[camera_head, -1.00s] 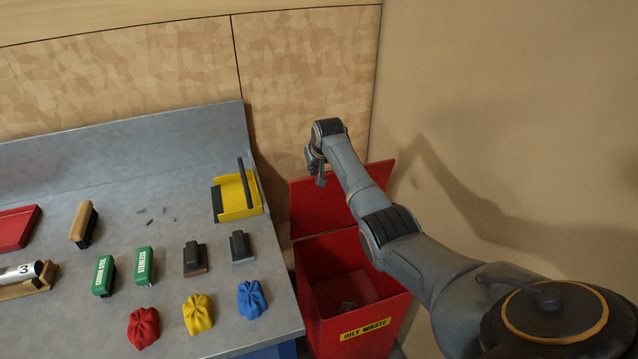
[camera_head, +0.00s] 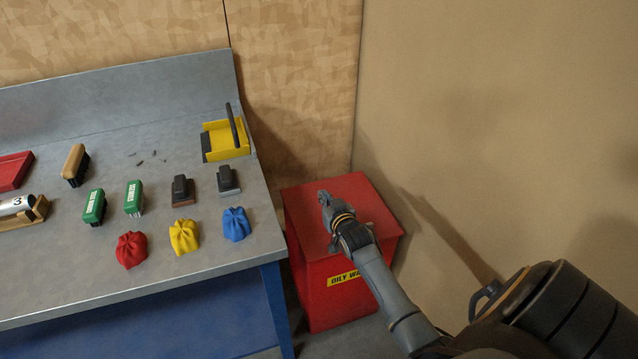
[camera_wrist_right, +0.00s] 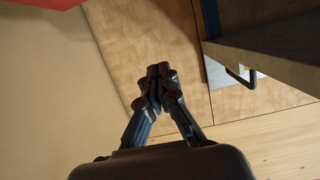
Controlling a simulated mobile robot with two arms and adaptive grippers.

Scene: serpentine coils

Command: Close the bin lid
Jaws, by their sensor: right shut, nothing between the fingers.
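The red oily waste bin (camera_head: 325,290) stands on the floor at the right end of the workbench. Its red lid (camera_head: 305,205) is down flat over the top, and the inside of the bin is hidden. My right gripper (camera_head: 324,198) is over the lid with its fingers together and empty; whether it touches the lid I cannot tell. In the right wrist view the closed fingers (camera_wrist_right: 158,85) show with nothing between them. A red surface (camera_wrist_right: 40,3) shows at that view's top left corner. My left gripper is not in view.
The grey workbench (camera_head: 60,270) at left holds a yellow dustpan-like tray (camera_head: 226,140), several brushes, and red, yellow and blue cloths (camera_head: 236,224). A beige wall (camera_head: 490,110) stands close on the right of the bin.

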